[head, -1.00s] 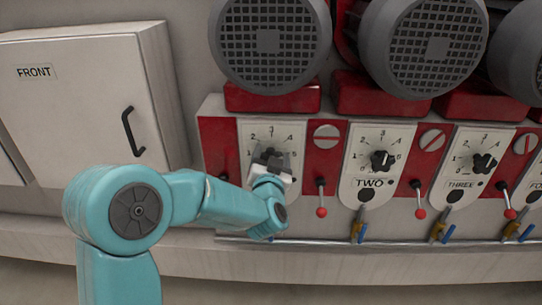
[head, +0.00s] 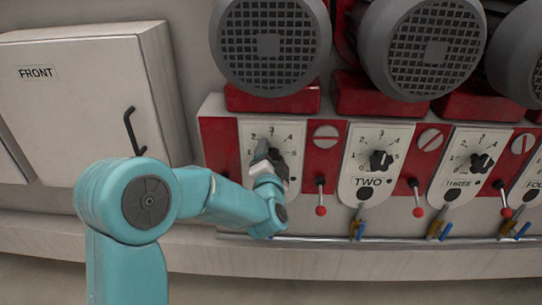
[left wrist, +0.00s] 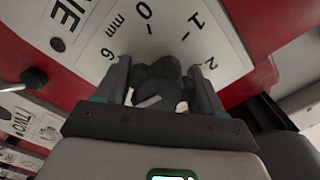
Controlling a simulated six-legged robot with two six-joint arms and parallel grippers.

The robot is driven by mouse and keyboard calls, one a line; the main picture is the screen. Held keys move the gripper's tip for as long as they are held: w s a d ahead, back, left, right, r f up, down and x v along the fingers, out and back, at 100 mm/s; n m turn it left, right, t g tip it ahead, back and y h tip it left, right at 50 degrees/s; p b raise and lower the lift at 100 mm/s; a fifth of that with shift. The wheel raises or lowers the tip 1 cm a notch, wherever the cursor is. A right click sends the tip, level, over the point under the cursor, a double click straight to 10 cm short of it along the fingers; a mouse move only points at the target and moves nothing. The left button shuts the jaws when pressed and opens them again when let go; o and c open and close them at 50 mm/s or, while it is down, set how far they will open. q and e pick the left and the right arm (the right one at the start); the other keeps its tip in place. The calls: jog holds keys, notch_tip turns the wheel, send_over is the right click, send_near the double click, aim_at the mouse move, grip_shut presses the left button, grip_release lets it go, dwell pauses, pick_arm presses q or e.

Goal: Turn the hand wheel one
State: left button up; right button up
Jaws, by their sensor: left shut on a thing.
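Hand wheel one is a black lobed knob (left wrist: 158,90) on a white dial plate (head: 291,140) marked 0 to 6 in mm. My left gripper (left wrist: 160,92) has its two fingers on either side of the knob and is shut on it. In the head view the left gripper (head: 266,160) covers most of the knob and the lower part of its plate. A white pointer line shows on the knob's face in the left wrist view. My right gripper is not in view.
Hand wheel two (head: 380,160) and hand wheel three (head: 481,162) sit to the right on similar plates. Red-tipped levers (head: 320,211) stick out between the plates. Large grey motors (head: 270,45) overhang the dials. A cabinet door marked FRONT (head: 70,95) is at left.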

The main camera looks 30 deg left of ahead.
pick_arm(q)
jog(key=shift+r, duration=0.1)
dwell(0.3)
jog(key=o, duration=1)
jog(key=shift+d, duration=0.1)
jog(key=shift+s, duration=0.1)
jog(key=shift+s+d, duration=0.25)
jog(key=shift+s, duration=0.05)
jog(key=b+v, duration=0.4)
jog(key=v, duration=1.1)
jog(key=shift+s+b, duration=0.2)
jog(key=shift+b, duration=0.15)
